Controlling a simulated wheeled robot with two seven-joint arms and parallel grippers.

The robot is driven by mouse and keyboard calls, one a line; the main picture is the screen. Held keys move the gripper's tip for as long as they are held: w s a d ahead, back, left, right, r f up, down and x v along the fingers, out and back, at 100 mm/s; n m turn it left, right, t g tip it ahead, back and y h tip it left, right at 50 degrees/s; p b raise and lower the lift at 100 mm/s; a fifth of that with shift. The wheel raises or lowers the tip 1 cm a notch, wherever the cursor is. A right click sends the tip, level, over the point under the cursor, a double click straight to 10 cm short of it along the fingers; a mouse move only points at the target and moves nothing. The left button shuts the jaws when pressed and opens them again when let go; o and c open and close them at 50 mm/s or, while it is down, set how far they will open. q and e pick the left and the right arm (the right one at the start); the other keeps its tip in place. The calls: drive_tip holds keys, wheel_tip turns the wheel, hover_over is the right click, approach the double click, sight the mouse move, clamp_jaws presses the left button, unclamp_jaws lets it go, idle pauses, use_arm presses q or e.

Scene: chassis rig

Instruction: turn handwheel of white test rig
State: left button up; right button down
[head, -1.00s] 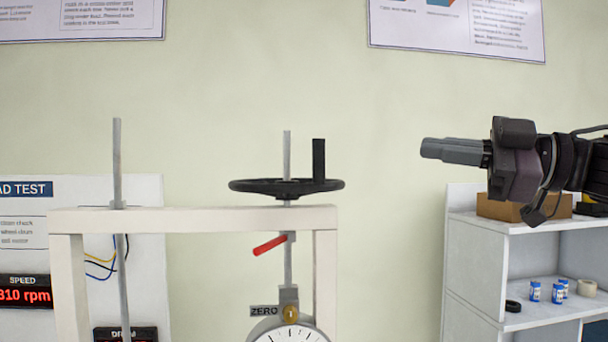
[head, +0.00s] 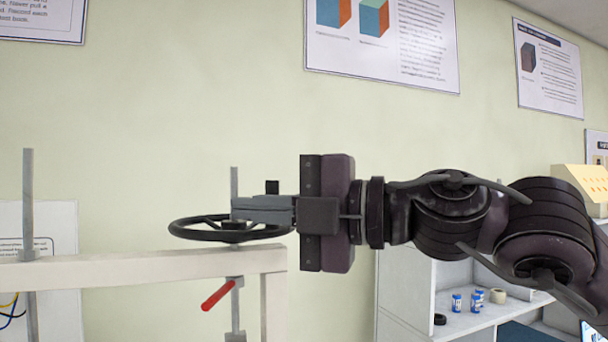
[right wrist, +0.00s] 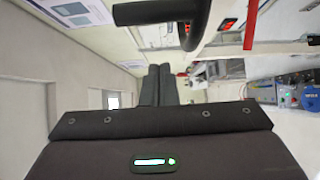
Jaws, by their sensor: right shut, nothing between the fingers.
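The black handwheel (head: 188,235) lies flat on its grey spindle above the white test rig frame (head: 150,267). The top of its upright black handle (head: 272,187) shows just above my right gripper's fingers; its lower part is hidden. My right gripper (head: 236,208) reaches in from the right. Its fingers are shut and empty, in front of the spindle, just above the rim. I cannot tell whether they touch. In the right wrist view, the shut fingers (right wrist: 158,85) point toward the rig and the black handle (right wrist: 150,12) crosses the top. My left gripper is out of view.
A red lever (head: 217,295) sticks out below the frame's top beam. A grey post (head: 28,205) rises through the beam at left. A white shelf (head: 405,295) with small blue-and-white cans (head: 476,301) stands at right. The wall above the wheel is clear.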

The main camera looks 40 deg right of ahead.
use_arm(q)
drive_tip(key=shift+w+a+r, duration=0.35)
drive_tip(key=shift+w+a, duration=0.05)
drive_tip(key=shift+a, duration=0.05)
use_arm(e)
drive_tip(key=d, duration=0.1)
drive_tip(key=w+d, duration=0.1)
drive_tip(key=d, duration=0.1)
drive_tip(key=shift+w+d, duration=0.3)
drive_tip(key=shift+d, duration=0.05)
drive_tip(key=shift+a, duration=0.1)
use_arm(q)
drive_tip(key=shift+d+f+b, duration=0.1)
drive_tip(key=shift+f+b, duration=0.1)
drive_tip(key=shift+b, duration=0.2)
use_arm(e)
drive_tip(key=shift+w+d, duration=0.15)
drive_tip(key=shift+d, duration=0.55)
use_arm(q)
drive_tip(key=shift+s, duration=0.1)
